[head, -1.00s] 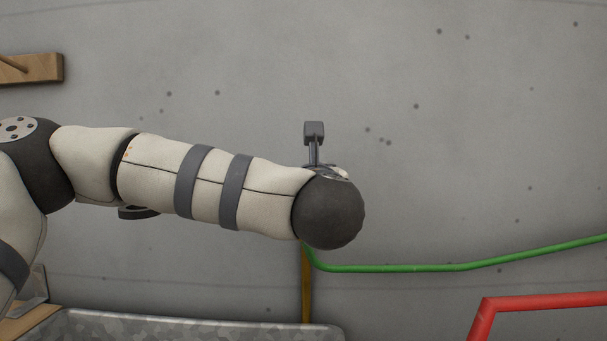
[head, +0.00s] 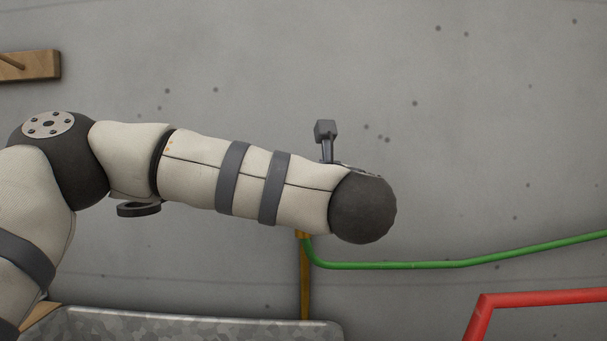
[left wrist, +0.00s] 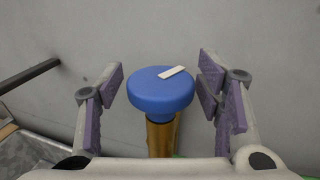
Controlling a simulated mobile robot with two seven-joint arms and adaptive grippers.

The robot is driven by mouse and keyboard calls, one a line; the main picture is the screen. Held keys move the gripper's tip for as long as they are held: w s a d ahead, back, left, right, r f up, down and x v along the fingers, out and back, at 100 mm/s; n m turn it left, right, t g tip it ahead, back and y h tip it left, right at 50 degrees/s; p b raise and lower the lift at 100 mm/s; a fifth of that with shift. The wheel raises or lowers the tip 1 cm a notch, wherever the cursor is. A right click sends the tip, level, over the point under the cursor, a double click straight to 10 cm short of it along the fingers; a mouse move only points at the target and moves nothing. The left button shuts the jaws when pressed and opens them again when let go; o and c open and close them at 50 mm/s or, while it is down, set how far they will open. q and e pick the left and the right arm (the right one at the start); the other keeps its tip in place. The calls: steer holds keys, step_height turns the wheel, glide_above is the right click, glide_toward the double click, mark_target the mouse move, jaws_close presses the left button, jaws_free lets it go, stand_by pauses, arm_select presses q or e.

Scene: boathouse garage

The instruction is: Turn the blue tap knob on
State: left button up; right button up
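The blue tap knob (left wrist: 160,92) is round, with a white bar mark on its top, and sits on a brass stem (left wrist: 161,137) in the left wrist view. My left gripper (left wrist: 163,85) is open, with one purple-padded finger side to the left of the knob and the other to the right. Gaps show on both sides, so the fingers appear apart from it. In the head view my left forearm hides the knob and the gripper; a brass pipe (head: 306,280) shows below the arm. My right gripper is not in view.
A green hose (head: 430,265) runs right from the brass pipe. A red tube frame (head: 540,299) is at the lower right and a galvanized metal trough (head: 200,325) at the bottom. A wooden peg rail (head: 30,66) is on the concrete wall (head: 480,120).

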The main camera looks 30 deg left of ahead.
arm_select(q)
steer(key=v, duration=1.2)
